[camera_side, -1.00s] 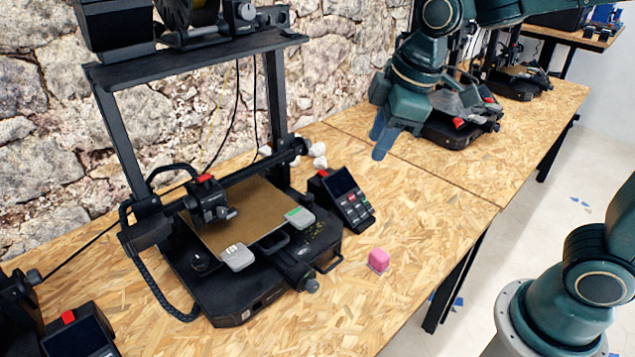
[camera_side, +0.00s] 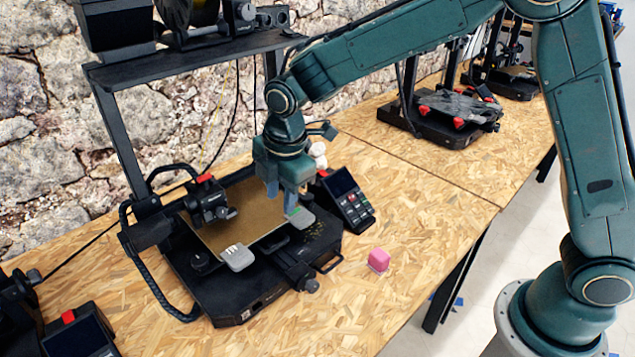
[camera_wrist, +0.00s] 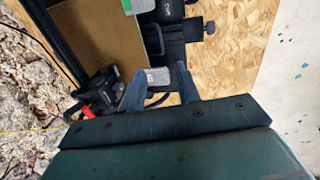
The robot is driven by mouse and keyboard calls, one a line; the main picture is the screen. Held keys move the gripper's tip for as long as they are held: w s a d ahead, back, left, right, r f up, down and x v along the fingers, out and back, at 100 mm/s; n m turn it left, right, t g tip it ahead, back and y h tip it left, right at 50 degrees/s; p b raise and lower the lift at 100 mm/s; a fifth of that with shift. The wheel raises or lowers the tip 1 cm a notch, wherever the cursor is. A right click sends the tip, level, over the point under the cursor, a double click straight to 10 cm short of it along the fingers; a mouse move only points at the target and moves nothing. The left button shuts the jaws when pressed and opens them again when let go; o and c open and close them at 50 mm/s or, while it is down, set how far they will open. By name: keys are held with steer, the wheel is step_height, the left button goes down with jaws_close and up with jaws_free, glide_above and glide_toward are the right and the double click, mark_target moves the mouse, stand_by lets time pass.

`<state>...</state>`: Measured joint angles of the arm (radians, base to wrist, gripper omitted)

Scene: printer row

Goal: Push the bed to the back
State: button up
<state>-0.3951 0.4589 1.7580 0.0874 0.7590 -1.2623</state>
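The bed is a brown plate (camera_side: 240,220) on the black printer (camera_side: 245,300). It carries two grey clips on its front edge, one plain clip (camera_side: 237,257) and one with a green mark (camera_side: 300,217). The bed also shows in the wrist view (camera_wrist: 105,35). My gripper (camera_side: 281,203) is over the bed's right part, close behind the green-marked clip; I cannot tell whether it touches. In the wrist view its two blue fingers (camera_wrist: 159,85) stand apart, with a grey clip visible beyond the gap. Nothing is held between them.
The print head (camera_side: 208,200) hangs over the bed's left part. A control screen (camera_side: 345,195) stands right of the printer. A pink cube (camera_side: 379,260) lies on the chipboard table (camera_side: 420,230). Another printer (camera_side: 450,115) stands farther back. The table front is mostly clear.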

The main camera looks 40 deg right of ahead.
mark_target(278, 245)
steer(key=shift+f, duration=0.1)
steer(key=shift+w+f, duration=0.4)
steer(key=shift+f, duration=1.85)
steer(key=shift+w+f, duration=0.4)
steer(key=shift+f, duration=1.8)
steer(key=shift+w+f, duration=0.4)
steer(key=shift+f, duration=1.85)
steer(key=shift+c, duration=0.2)
jaws_close()
